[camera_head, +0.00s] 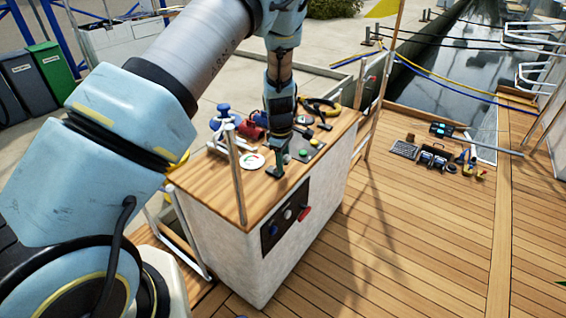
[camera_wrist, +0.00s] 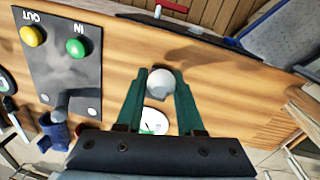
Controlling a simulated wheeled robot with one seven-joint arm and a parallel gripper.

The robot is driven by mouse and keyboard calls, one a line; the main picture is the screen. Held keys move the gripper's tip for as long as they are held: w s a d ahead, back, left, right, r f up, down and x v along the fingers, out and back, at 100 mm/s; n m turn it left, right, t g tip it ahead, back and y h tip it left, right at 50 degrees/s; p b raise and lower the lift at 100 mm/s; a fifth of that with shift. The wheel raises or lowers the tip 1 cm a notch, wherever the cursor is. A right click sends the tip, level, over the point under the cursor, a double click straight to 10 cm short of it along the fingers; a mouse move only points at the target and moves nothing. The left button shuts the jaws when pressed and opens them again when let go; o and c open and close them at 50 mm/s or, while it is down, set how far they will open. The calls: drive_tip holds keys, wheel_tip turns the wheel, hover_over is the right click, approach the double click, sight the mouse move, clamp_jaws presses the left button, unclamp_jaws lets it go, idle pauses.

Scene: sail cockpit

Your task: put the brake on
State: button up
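No control in view is legibly marked as a brake. My gripper (camera_wrist: 163,75) is over the wooden console top, fingers pointing down. It also shows in the head view (camera_head: 277,172). Its green fingers stand apart, one on each side of a pale round knob (camera_wrist: 160,84). I cannot tell whether they touch it. The knob is hidden in the head view. A red handle (camera_head: 304,214) sits on a dark panel (camera_head: 270,237) on the console's front face. The handle also shows at the top of the wrist view (camera_wrist: 172,5).
A white gauge (camera_head: 250,161) lies in the console top (camera_head: 215,173) beside my gripper. A dark plate with green (camera_wrist: 76,47) and yellow (camera_wrist: 32,36) buttons is nearby. A post (camera_head: 235,170) stands at the near corner. Blue winch-like gear (camera_head: 222,118) stands farther back.

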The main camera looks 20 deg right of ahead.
clamp_jaws()
drive_tip(key=shift+s+d, duration=0.15)
idle(0.9)
